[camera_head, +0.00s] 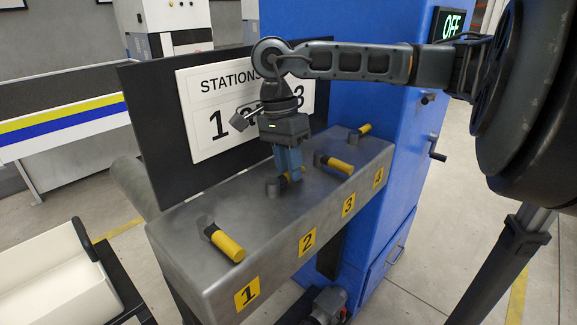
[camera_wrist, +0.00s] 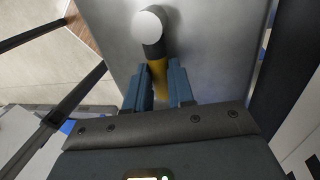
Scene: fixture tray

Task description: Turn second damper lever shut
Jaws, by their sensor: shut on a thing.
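The second damper lever has a grey round pivot (camera_head: 273,187) and a yellow handle (camera_head: 298,173), on top of the grey metal box behind the label 2 (camera_head: 307,241). Its handle points right and back, roughly along the box's length. My gripper (camera_head: 288,176) comes down from above with its blue fingers around the handle, hiding part of it. In the wrist view, the fingers (camera_wrist: 159,88) are on both sides of the yellow handle (camera_wrist: 158,70), with the pivot (camera_wrist: 150,28) just beyond them.
Lever 1 (camera_head: 226,244) and lever 3 (camera_head: 336,164) point toward the front edge; lever 4 (camera_head: 363,129) points right and back along the box (camera_head: 262,222). A black panel with a stations sign (camera_head: 198,106) stands close behind. A blue cabinet (camera_head: 398,150) showing OFF stands right.

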